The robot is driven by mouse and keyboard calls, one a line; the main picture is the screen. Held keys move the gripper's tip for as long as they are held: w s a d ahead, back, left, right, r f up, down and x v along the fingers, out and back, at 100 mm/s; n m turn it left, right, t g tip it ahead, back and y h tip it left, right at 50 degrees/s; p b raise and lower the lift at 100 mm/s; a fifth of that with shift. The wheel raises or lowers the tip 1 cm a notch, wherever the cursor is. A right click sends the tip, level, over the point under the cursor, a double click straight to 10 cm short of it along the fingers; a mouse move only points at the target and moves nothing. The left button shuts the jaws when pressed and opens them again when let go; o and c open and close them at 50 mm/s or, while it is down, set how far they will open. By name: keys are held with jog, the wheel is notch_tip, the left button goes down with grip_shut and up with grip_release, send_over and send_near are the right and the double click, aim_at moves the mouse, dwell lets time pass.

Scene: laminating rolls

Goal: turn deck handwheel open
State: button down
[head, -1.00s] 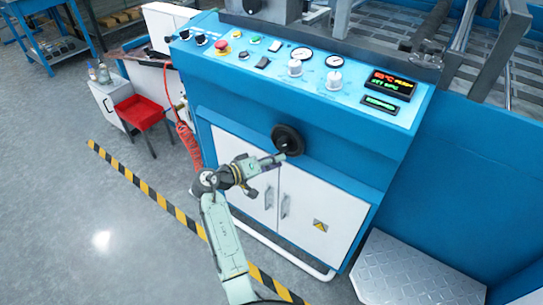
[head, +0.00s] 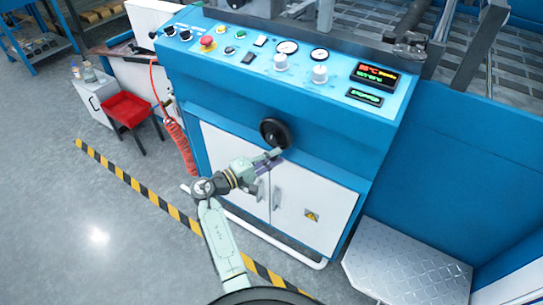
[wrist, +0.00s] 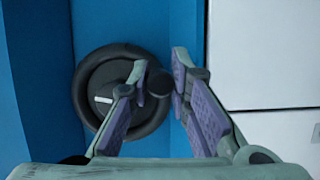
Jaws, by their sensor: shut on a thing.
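The deck handwheel (head: 272,130) is a black round wheel on the blue front of the machine, above the white cabinet doors. In the wrist view the handwheel (wrist: 92,78) fills the left middle, with a short white mark on its hub. A round black handle knob (wrist: 160,84) stands out at its right side. My gripper (head: 273,155) is at the lower side of the wheel. In the wrist view my gripper (wrist: 157,80) has its fingers on either side of the knob and is shut on it. The left finger hides part of the wheel.
The control panel (head: 255,60) with dials, buttons and lit displays lies above the wheel. White cabinet doors (head: 300,205) are below it. Striped floor tape (head: 150,193) crosses the open floor.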

jog(key=shift+d, duration=0.1)
dwell(0.3)
jog(key=c, duration=1.5)
grip_release()
jog(key=v, duration=1.2)
